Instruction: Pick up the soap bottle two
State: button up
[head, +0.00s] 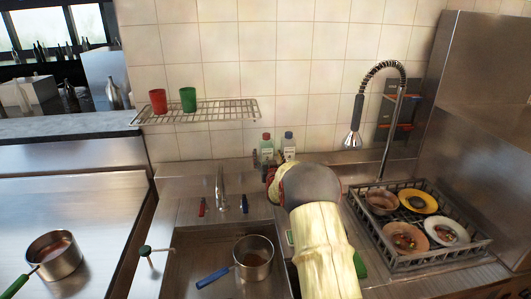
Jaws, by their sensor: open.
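Two small soap bottles stand side by side at the back of the sink counter in the head view. One has a red cap (266,147) and the other a blue cap (289,146). Both have pale labels; I cannot tell which one is soap bottle two. My gripper (262,166) is at the front of the bottles, close to the red-capped one, with its dark fingers open. My own arm hides most of the gripper and the lower parts of the bottles. I cannot tell whether a finger touches a bottle.
A sink (195,262) holds a pot (253,262) with a blue handle. A faucet (220,186) stands left of my gripper. A dish rack (386,258) with plates and bowls is at right, below a spray hose (353,135). A wire shelf (225,112) with red and green cups hangs above left.

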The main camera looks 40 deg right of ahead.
aim_at(267, 154)
jog(key=x, duration=0.1)
jog(key=b+x, duration=0.1)
jog(key=x, duration=0.1)
jog(key=f+x, duration=0.1)
jog(key=x, duration=0.1)
jog(key=shift+w+d+r, duration=0.15)
jog(key=shift+w, duration=0.1)
jog(key=shift+c, duration=1)
jog(key=c, duration=1.4)
jog(key=shift+r, duration=0.15)
